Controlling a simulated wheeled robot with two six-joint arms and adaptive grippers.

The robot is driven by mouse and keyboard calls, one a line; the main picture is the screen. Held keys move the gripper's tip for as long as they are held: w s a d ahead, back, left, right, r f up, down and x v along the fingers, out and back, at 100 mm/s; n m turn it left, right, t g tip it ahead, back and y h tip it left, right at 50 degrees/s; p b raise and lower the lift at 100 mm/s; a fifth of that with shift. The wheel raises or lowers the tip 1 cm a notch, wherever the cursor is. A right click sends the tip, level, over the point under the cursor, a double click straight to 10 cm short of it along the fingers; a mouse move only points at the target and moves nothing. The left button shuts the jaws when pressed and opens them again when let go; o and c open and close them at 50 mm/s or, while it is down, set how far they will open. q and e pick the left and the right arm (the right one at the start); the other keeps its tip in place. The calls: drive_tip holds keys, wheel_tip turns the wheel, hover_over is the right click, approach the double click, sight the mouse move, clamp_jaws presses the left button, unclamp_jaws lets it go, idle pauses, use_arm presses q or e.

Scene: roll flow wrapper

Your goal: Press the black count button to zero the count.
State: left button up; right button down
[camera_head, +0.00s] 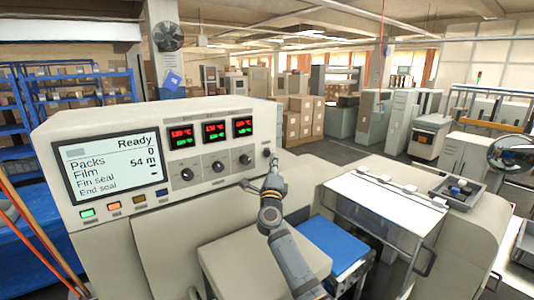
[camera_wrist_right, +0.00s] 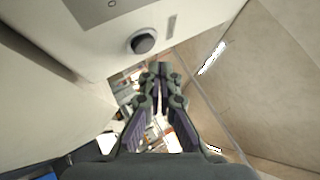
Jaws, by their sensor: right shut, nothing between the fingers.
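The cream control panel (camera_head: 165,135) carries a screen (camera_head: 108,166) reading Ready, Packs 0, Film 54 m. A small black round button (camera_head: 267,153) sits at the panel's right end. A black round button or knob also shows in the right wrist view (camera_wrist_right: 143,41), above and left of my fingertips; I cannot tell for certain that it is the same one. My right gripper (camera_head: 272,165) is just below and beside the panel's right end. In the wrist view its fingers (camera_wrist_right: 160,70) are closed together and empty, apart from the black round part. My left gripper is not in view.
Three black knobs (camera_head: 218,166) sit under red-green displays (camera_head: 214,131). Several coloured buttons (camera_head: 114,206) line the panel's lower edge. A clear-covered guard (camera_head: 384,205) and blue belt (camera_head: 330,243) lie right of my arm. Cartons (camera_head: 300,118) stand behind.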

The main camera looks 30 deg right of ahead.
drive_tip(key=s+p, duration=0.1)
drive_tip(key=s, duration=0.1)
drive_tip(key=s+p, duration=0.1)
drive_tip(key=s, duration=0.1)
drive_tip(key=shift+s+d+r, duration=0.1)
drive_tip(key=shift+d, duration=0.1)
idle(0.7)
